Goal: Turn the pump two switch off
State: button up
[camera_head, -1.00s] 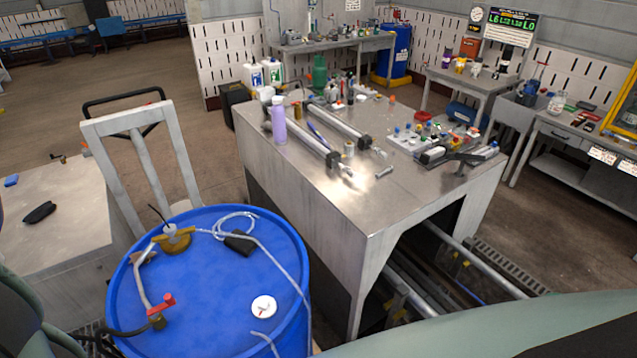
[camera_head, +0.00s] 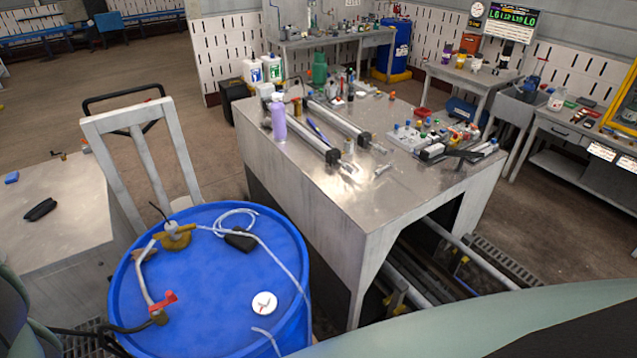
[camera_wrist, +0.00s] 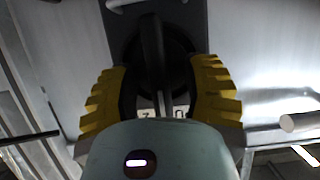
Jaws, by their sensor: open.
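In the wrist view, a dark round rotary switch (camera_wrist: 152,48) with a raised bar handle sits on a grey metal panel. A pale label with dark marks, one like a "0", shows just below the handle. My gripper (camera_wrist: 161,78) has its yellow ridged fingers spread apart, one on each side of the switch handle. I cannot tell whether a finger touches it. No pump name is readable, and the handle's exact setting is unclear. In the head view neither the switch nor my gripper shows.
A blue drum (camera_head: 215,275) with a hose and red-handled valve stands in front. A metal workbench (camera_head: 335,200) with cylinders, bottles and fittings stands beyond it. A grey table (camera_head: 70,215) is at left. A pale rod (camera_wrist: 300,121) lies right of my gripper.

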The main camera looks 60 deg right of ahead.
grip_shut()
